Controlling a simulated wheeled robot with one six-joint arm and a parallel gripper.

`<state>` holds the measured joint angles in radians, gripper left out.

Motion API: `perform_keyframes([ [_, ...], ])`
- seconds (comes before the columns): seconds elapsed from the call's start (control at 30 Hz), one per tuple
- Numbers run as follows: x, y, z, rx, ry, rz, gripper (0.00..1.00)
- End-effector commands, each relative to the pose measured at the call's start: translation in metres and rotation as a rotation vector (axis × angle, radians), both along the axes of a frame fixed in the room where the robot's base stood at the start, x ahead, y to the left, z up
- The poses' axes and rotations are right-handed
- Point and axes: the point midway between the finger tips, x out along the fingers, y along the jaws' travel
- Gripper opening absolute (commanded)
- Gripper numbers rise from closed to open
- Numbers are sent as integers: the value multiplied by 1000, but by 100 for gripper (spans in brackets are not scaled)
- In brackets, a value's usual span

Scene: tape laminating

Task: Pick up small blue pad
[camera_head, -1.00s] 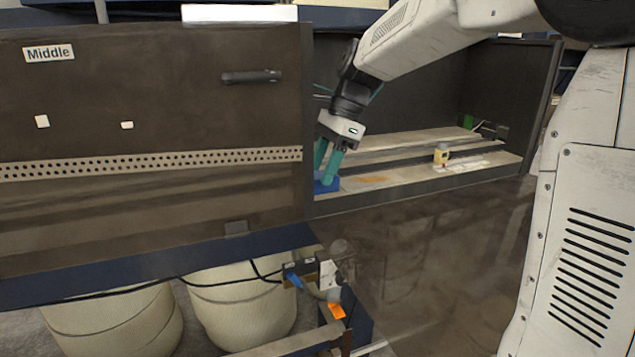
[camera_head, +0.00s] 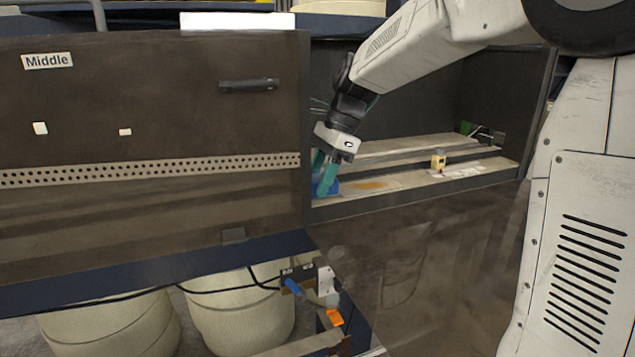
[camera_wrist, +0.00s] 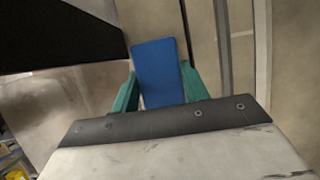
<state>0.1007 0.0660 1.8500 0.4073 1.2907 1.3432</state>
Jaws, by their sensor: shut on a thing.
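The small blue pad (camera_wrist: 158,72) is between the two teal fingers of my gripper (camera_wrist: 160,88) in the wrist view. The fingers touch both long sides of it, and my gripper is shut on it. In the head view my gripper (camera_head: 325,180) points down inside the open bay, just right of the panel's edge. Only a little of the blue pad (camera_head: 333,188) shows there, partly hidden by the fingers. I cannot tell whether the pad still touches the bay floor.
A dark panel labelled Middle (camera_head: 130,110) stands close to the left of my gripper. The bay's light ledge (camera_head: 400,182) runs to the right, with a small yellow object (camera_head: 438,161) on it. Cables and an orange tag (camera_head: 333,317) are below.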

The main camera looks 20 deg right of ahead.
Motion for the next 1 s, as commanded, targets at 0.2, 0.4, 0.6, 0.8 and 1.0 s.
perform_keyframes([
  [0.2, 1, -1, 30, 0, -4, 0, 23],
  [0.4, 0, -1, 66, 0, -4, 0, 23],
  [0.6, 0, -45, 63, 0, 1, -6, 23],
  [0.8, 0, -103, 63, 0, 1, -8, 23],
  [1.0, 0, -156, 63, 1, 1, -5, 23],
])
